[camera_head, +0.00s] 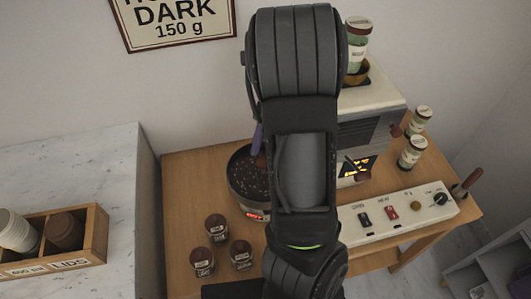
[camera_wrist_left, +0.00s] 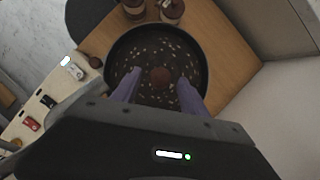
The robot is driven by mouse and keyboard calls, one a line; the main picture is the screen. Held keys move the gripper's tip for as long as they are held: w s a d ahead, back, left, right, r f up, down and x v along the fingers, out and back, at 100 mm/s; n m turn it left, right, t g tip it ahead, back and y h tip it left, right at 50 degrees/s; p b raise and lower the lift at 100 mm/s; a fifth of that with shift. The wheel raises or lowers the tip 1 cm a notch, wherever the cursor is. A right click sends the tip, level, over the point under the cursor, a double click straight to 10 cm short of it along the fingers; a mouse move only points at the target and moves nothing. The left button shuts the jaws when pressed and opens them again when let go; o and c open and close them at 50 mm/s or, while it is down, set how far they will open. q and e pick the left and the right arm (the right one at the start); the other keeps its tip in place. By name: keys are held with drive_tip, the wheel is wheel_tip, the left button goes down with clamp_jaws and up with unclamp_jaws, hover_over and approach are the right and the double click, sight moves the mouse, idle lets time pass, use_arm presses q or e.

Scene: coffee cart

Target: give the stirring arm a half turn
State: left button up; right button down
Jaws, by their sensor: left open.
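The round dark cooling tray (camera_head: 241,188) holds brown beans and stands on the wooden cart, partly behind my left arm. It also shows in the left wrist view (camera_wrist_left: 201,55). A reddish-brown knob (camera_wrist_left: 160,77), seemingly the stirring arm's handle, shows over the tray's middle; the rest of the stirring arm cannot be made out. My left gripper (camera_wrist_left: 160,92) is open above the tray, its two purple fingers on either side of the knob in the picture, with visible gaps. In the head view, one purple finger (camera_head: 257,138) shows beside the arm. My right gripper is not in view.
Several brown-lidded jars (camera_head: 216,227) stand in front of the tray. A white control panel (camera_head: 390,215) with switches lies to the right, by the roaster (camera_head: 375,115). More jars (camera_head: 412,152) stand behind. A wooden cup box (camera_head: 92,250) sits on the left counter.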

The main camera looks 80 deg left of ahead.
use_arm(q)
drive_tip(key=v, duration=0.7)
drive_tip(key=shift+r, duration=0.15)
drive_tip(key=shift+w, duration=0.1)
idle(0.4)
